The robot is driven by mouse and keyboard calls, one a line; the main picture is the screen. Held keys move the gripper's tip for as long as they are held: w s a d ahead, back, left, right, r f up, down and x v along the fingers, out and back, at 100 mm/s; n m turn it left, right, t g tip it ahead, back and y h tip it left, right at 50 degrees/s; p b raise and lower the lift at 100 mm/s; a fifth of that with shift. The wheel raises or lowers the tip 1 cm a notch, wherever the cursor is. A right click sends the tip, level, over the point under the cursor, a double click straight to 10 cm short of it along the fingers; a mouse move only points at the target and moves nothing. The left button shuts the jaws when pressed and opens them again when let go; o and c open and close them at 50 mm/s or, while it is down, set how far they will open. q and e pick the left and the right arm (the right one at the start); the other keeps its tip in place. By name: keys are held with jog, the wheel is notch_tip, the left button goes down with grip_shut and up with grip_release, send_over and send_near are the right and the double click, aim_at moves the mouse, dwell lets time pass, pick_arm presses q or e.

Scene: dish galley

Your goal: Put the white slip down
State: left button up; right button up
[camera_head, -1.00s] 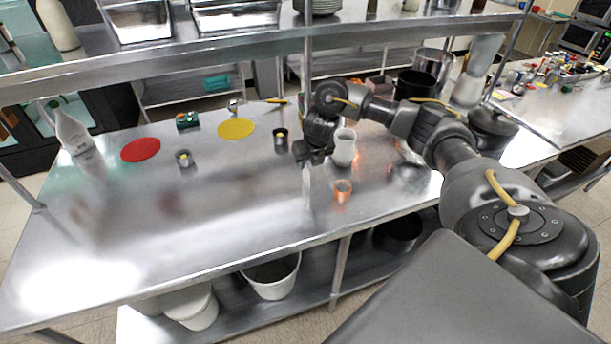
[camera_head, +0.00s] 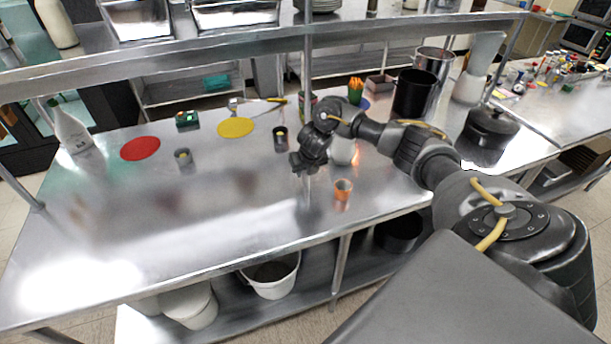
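I cannot make out a white slip anywhere in the head view. My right gripper (camera_head: 305,166) is over the middle of the steel table (camera_head: 240,205), pointing down. It is small and dark here, and I cannot tell whether its fingers are apart or hold anything. An orange-copper cup (camera_head: 342,188) stands to the lower right of the gripper. My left gripper is not in view.
A white spray bottle (camera_head: 71,131) stands at the far left. Dark pots (camera_head: 489,127) stand right. The table's front left is clear.

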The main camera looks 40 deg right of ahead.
grip_shut()
jog(key=shift+r, duration=0.1)
